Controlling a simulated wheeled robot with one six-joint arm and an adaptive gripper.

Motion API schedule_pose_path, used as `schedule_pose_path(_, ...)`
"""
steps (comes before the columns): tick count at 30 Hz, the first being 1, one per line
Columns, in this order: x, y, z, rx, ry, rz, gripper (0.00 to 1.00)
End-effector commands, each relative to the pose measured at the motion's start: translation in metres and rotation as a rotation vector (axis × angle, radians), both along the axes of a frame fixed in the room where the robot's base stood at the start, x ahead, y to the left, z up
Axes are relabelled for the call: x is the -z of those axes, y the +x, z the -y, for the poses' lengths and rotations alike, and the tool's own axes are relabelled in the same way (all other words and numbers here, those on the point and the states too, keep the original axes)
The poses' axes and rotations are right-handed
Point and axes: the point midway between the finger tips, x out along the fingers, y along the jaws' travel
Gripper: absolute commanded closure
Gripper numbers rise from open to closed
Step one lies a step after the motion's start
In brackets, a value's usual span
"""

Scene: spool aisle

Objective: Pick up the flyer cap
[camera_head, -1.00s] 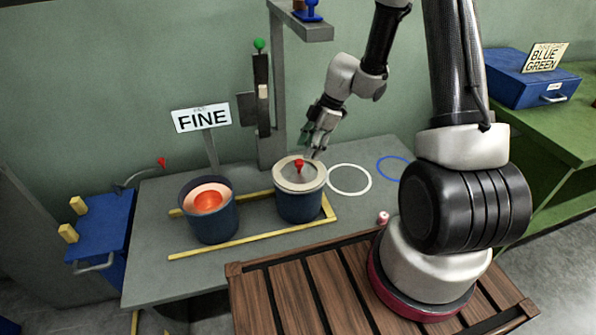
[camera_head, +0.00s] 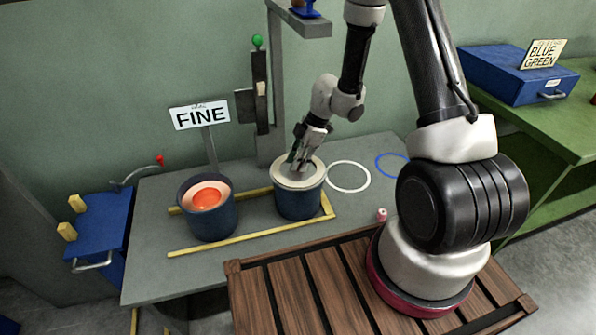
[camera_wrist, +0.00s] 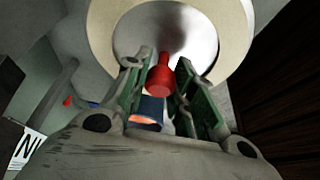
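The flyer cap appears to be the shiny round piece with a red knob (camera_wrist: 160,78) on top of the right dark blue can (camera_head: 298,205). A cream ring (camera_head: 297,184) surrounds it on the can's top; this ring also shows in the wrist view (camera_wrist: 103,30). My gripper (camera_head: 298,166) is over the can, pointing down. In the wrist view my gripper (camera_wrist: 162,62) is open, with one green-lined finger on each side of the red knob. In the head view the knob is hidden behind my gripper.
A second dark blue can (camera_head: 211,225) with a glowing orange inside stands to the left. Yellow strips (camera_head: 222,244) frame both cans on the grey table. A FINE sign (camera_head: 201,115) and a post (camera_head: 276,90) stand behind. A small pink piece (camera_head: 381,214) lies to the right.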

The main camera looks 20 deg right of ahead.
Motion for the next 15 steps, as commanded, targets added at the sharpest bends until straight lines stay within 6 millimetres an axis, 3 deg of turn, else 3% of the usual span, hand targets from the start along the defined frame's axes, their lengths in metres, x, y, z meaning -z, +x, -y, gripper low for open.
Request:
schedule_pose_path(1,0.000,0.000,0.000,0.000,0.000,0.000,0.91)
schedule_pose_path(3,0.000,0.000,0.000,0.000,0.000,0.000,1.00)
schedule_pose_path(11,-0.002,0.001,0.000,0.000,0.000,0.001,1.00)
schedule_pose_path(15,-0.020,0.002,0.000,0.000,0.000,0.005,1.00)
